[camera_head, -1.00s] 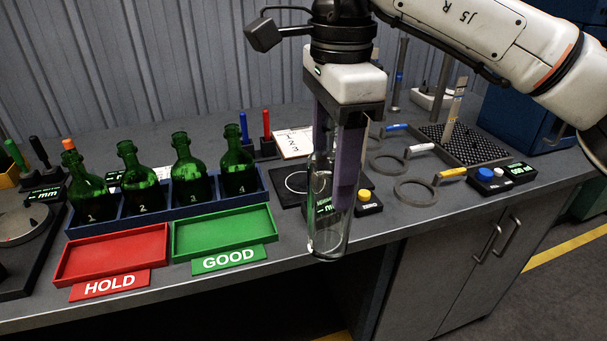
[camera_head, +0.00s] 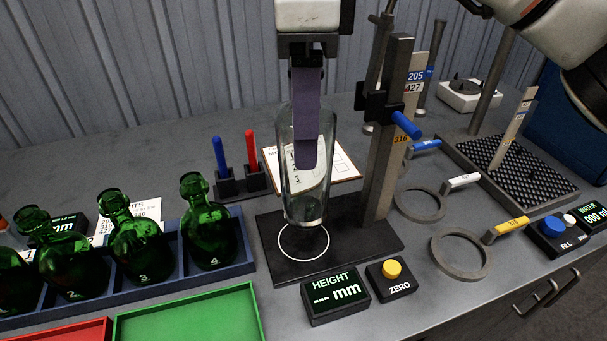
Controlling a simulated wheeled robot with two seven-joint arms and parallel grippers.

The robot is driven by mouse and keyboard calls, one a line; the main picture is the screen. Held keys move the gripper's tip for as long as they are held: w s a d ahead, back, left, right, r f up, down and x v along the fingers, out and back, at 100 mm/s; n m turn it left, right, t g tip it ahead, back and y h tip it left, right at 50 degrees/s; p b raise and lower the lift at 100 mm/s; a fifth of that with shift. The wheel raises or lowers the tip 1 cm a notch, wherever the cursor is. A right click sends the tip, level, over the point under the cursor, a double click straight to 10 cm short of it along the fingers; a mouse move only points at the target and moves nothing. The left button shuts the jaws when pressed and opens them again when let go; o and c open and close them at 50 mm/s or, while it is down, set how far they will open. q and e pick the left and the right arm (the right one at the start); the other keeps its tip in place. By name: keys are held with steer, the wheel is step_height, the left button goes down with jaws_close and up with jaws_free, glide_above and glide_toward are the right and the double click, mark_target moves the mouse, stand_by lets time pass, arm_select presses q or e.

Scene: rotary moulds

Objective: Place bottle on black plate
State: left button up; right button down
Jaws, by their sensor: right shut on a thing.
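A clear glass bottle (camera_head: 305,200) hangs upright in my right gripper (camera_head: 307,150), which is shut on it. One purple finger shows against the bottle; the other is hidden. The black plate (camera_head: 360,240) is the base of the height gauge, with a white ring (camera_head: 303,241) drawn on it. My left gripper is out of view.
The gauge post (camera_head: 386,140) with its blue handle stands right of the bottle. A height display (camera_head: 335,296) and yellow zero button (camera_head: 391,270) sit in front. Green bottles (camera_head: 207,225) stand in a blue rack at left. Ring gauges (camera_head: 460,254) lie at right.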

steer(key=shift+f, duration=2.95)
steer(key=c, duration=0.7)
jaws_free()
steer(key=shift+o, duration=0.2)
step_height(320, 180, up, 12)
steer(key=shift+r+p, duration=0.1)
steer(key=shift+p, duration=0.65)
